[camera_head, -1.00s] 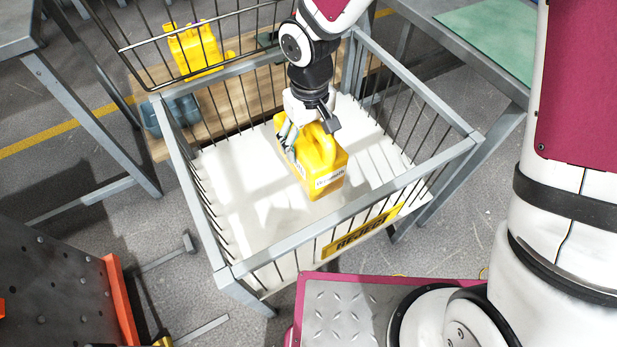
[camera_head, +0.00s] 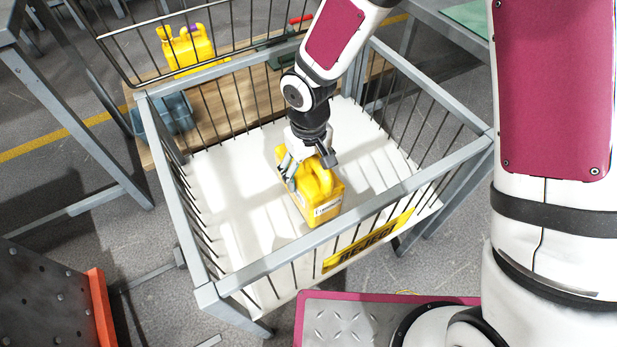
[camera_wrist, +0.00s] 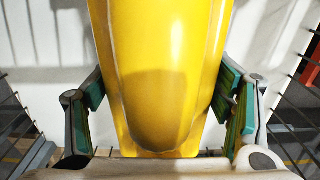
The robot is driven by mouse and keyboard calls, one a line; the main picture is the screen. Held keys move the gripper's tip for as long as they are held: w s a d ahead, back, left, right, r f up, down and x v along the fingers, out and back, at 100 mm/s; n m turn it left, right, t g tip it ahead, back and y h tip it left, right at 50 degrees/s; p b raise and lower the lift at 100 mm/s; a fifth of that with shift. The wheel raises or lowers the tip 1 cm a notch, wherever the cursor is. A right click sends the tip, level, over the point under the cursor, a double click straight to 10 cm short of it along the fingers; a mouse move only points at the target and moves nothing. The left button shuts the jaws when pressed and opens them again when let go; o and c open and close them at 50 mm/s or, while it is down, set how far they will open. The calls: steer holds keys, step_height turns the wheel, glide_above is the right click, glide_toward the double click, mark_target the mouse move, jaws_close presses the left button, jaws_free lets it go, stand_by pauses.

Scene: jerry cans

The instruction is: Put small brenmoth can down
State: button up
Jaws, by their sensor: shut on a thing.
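The small yellow can (camera_head: 318,196) is inside the wire-sided reject cart, near the middle of its white floor (camera_head: 240,205). It stands roughly upright, with a white label on its front side. My gripper (camera_head: 308,168) is above it, shut on its top part. In the wrist view the yellow can (camera_wrist: 160,75) fills the middle, with green-padded fingers of my gripper (camera_wrist: 165,105) on both sides. Whether the can's base touches the floor is hard to tell.
The cart's grey rim (camera_head: 350,225) and wire walls surround the can, with a yellow REJECT sign (camera_head: 367,243) in front. Behind the cart, another yellow can (camera_head: 188,48) and a blue-grey can (camera_head: 168,115) are on a wooden surface. White floor is free around the held can.

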steer(key=shift+f+b, duration=0.4)
steer(key=shift+f, duration=0.95)
steer(key=o, duration=1.2)
steer(key=shift+f, duration=0.15)
step_height(320, 180, up, 12)
steer(key=p, duration=0.4)
steer(key=shift+r+p, duration=0.2)
steer(key=shift+p, duration=0.1)
